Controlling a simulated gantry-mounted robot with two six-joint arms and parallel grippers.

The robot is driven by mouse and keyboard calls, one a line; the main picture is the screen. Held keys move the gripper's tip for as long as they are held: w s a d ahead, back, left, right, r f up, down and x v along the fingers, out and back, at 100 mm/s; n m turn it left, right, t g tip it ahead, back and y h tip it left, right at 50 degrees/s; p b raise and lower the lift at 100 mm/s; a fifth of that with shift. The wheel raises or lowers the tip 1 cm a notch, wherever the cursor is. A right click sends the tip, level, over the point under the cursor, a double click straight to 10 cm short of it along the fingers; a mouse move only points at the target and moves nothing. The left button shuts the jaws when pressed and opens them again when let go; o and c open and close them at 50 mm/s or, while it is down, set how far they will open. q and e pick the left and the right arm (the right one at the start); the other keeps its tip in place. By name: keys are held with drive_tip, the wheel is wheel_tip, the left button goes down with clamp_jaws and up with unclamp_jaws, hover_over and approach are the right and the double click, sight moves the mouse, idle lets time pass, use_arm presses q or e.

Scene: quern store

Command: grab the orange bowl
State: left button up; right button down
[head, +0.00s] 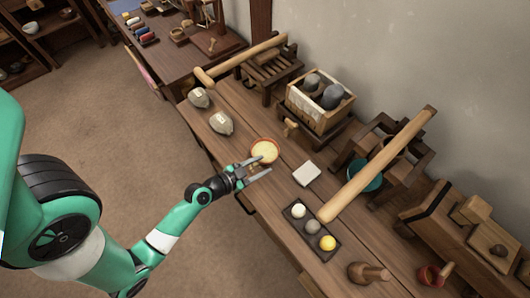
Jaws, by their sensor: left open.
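The orange bowl (265,150) stands upright on the wooden table (228,151). It has an orange rim and something pale yellow inside. My left gripper (261,168) is open, with its two fingers apart at the near side of the bowl. The fingers partly cover the bowl's near edge. I cannot tell whether they touch it. My right gripper is not in view.
Two grey labelled sacks (221,122) lie left of the bowl. A white square block (306,173) and a dark tray (312,234) with three balls lie to its right. A long wooden pole (375,167) slants across the table. A crate (318,103) holds grey stones behind.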

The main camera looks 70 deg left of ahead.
sight(275, 158)
use_arm(q)
drive_tip(key=x, duration=0.5)
drive_tip(key=shift+w+a+r, duration=0.1)
drive_tip(key=shift+w+r, duration=0.05)
drive_tip(key=shift+w, duration=0.05)
drive_tip(key=shift+s, duration=0.1)
clamp_jaws()
